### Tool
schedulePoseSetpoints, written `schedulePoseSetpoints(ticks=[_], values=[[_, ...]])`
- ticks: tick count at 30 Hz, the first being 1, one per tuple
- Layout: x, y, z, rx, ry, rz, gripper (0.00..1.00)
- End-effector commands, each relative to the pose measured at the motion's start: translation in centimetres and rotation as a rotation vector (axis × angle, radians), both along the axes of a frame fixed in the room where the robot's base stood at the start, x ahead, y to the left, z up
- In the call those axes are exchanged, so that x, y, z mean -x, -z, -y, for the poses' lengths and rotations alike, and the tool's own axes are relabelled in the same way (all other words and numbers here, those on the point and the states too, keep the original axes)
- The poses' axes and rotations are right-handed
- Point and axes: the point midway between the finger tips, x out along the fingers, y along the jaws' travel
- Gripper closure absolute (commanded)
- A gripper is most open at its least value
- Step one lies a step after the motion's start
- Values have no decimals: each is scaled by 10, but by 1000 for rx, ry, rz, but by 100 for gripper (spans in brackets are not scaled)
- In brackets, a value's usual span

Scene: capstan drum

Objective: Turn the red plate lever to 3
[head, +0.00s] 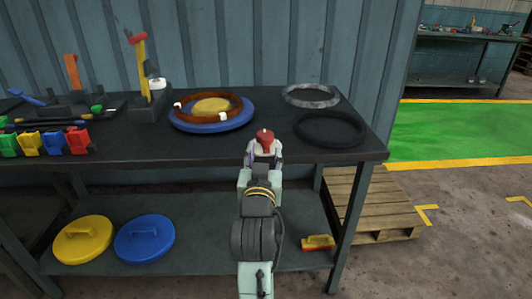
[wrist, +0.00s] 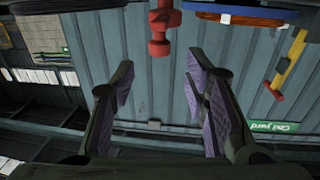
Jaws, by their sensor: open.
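A red stepped piece (wrist: 160,30) shows at the top middle of the wrist view, beyond the fingertips and roughly in line with the gap between them. A red part (head: 264,137) shows over the end of my arm in the head view; I cannot tell whether it is the same piece. A yellow upright bar with a red top (head: 139,40) stands at the table's back left; it also shows in the wrist view (wrist: 286,66). I cannot tell which is the red plate lever, and no number 3 is readable. My gripper (wrist: 160,68) is open and empty.
A blue disc (head: 212,126) with a brown ring (head: 180,112), a grey ring (head: 311,95) and a black ring (head: 330,129) lie on the dark table. Coloured clips (head: 54,142) line its left front. Yellow (head: 82,248) and blue (head: 144,247) lids sit on the lower shelf.

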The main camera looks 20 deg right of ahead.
Motion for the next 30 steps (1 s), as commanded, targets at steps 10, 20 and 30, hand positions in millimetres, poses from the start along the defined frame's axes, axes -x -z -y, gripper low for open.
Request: schedulePoseSetpoints(ticks=[10, 20, 30], values=[[-52, -3, 22, 1, 0, 0, 58], [-60, -3, 26, 0, 0, 1, 58], [-59, -2, 26, 0, 1, 1, 75]])
